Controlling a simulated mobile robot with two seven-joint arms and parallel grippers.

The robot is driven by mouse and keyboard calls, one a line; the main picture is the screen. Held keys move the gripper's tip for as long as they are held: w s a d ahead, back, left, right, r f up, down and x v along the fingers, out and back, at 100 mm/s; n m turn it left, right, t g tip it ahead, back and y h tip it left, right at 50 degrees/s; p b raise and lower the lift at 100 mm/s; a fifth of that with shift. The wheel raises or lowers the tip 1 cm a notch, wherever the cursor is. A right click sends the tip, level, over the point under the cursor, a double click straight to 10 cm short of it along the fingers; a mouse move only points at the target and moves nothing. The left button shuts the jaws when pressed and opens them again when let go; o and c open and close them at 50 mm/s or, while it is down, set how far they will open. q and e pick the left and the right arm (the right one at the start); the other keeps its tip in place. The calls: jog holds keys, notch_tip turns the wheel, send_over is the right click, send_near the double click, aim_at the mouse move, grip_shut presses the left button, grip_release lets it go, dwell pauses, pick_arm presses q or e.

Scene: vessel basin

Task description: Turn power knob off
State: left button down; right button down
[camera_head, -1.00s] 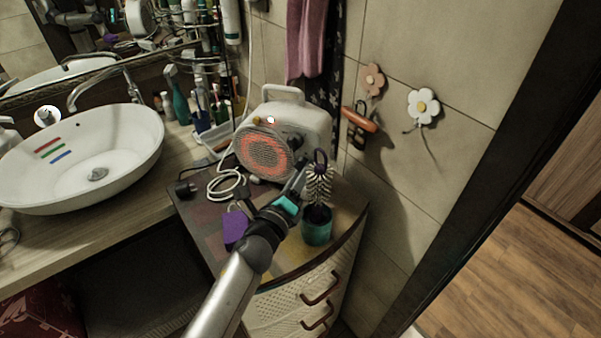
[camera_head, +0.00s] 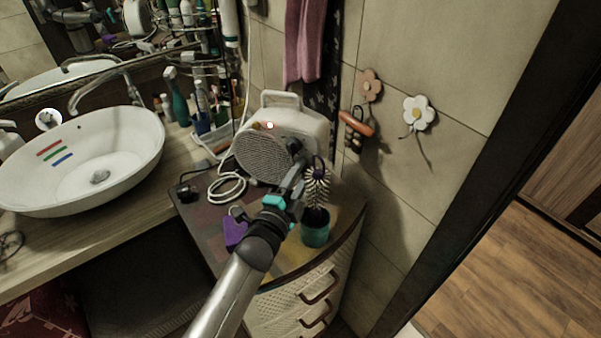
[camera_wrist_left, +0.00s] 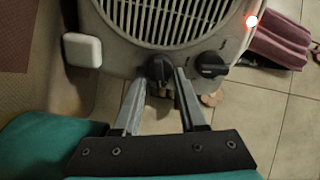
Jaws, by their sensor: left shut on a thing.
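A white fan heater (camera_head: 309,122) with a round grille stands on the cabinet top. Its grille (camera_head: 262,160) is grey, with no orange glow. A small light (camera_head: 269,125) on it is lit, and it shows red in the left wrist view (camera_wrist_left: 252,21). In that view two dark knobs sit below the grille. My left gripper (camera_head: 298,168) is at the heater's front, shut on one knob (camera_wrist_left: 158,68), which is between its fingertips. The other knob (camera_wrist_left: 210,64) is just right of the fingers. I cannot tell any knob's labels. My right gripper is not in view.
A round brush (camera_head: 317,185) stands in a teal cup (camera_head: 315,235) close to the right of my gripper. A white cable (camera_head: 228,187) and a purple item (camera_head: 235,229) lie left of my arm. A white basin (camera_head: 130,160) is at the left. A tiled wall is on the right.

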pick_arm(q)
jog(key=shift+w+a+r+n+p, duration=0.15)
jog(key=shift+n+p, duration=0.55)
jog(key=shift+n, duration=2.45)
jog(key=shift+s+a+r+n+p, duration=0.15)
jog(key=shift+n+p, duration=0.5)
jog(key=shift+n, duration=2.5)
jog(key=shift+w, duration=0.1)
jog(key=c, duration=0.8)
grip_release()
jog(key=shift+o, duration=0.2)
jog(key=v, duration=1.5)
